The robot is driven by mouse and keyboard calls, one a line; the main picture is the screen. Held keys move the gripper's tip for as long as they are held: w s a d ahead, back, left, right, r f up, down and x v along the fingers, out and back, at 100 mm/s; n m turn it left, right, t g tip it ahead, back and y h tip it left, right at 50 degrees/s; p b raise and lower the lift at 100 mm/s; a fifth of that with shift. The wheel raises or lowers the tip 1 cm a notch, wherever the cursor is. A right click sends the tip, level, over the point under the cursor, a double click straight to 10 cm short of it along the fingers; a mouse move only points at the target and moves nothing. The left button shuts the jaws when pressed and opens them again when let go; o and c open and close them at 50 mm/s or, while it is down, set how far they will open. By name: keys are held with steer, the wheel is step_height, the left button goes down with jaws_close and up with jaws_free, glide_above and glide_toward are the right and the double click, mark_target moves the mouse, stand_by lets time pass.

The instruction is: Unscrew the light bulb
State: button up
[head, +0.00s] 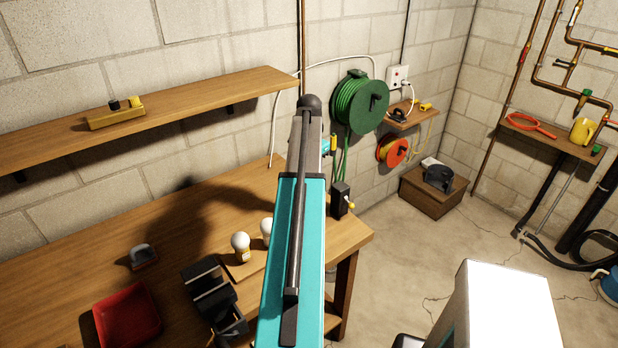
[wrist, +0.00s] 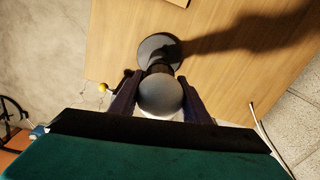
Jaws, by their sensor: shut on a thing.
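In the wrist view, a round grey light bulb (wrist: 160,97) sits between the two dark fingers of my gripper (wrist: 159,82). My gripper is shut on it, with a finger at each side. Behind the bulb, a dark neck leads to a round grey base (wrist: 158,46) over the wooden bench; I cannot tell whether the bulb is still threaded in. In the head view my teal arm hides the gripper, this bulb and its base. Two white bulbs stand on the bench left of my arm, one in front (head: 240,241) and one partly hidden (head: 267,227).
The wooden workbench (head: 185,235) holds a red tray (head: 127,318), a black vise-like object (head: 209,292) and a black box with a yellow knob (head: 340,199). A wall shelf (head: 190,112) runs above. A green hose reel (head: 358,105) hangs beyond.

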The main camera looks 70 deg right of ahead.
steer(key=shift+r+p, duration=0.65)
steer(key=shift+r, duration=0.65)
steer(key=shift+r+p, duration=0.4)
steer(key=shift+r, duration=2.1)
steer(key=shift+s, duration=0.1)
